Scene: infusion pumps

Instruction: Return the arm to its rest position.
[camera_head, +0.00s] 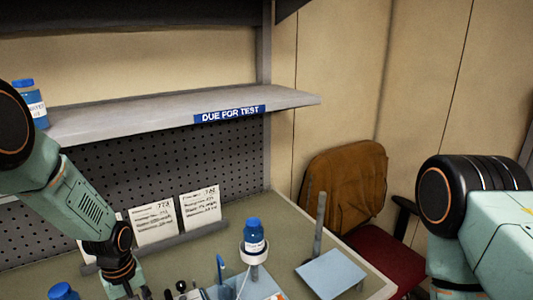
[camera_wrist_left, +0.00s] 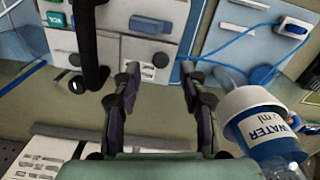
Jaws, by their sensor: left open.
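My left arm (camera_head: 70,195) comes in from the left in the head view and reaches down to the bench. Its gripper (camera_head: 125,287) is at the bottom edge of that view, partly cut off. In the left wrist view the gripper (camera_wrist_left: 160,95) has its two dark fingers spread apart with nothing between them. A bottle labelled WATER (camera_wrist_left: 268,135) with a white ring or collar is to the right of the fingers, apart from them. My right arm (camera_head: 475,210) shows at the right of the head view; its gripper is out of view.
A blue-capped bottle (camera_head: 254,240) sits in a white ring on the bench. A shelf (camera_head: 150,115) marked DUE FOR TEST holds another bottle (camera_head: 36,108). Written cards (camera_head: 200,208) stand at the pegboard. A light blue pad (camera_head: 330,272) lies near a post (camera_head: 320,222). A chair (camera_head: 345,175) stands beyond.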

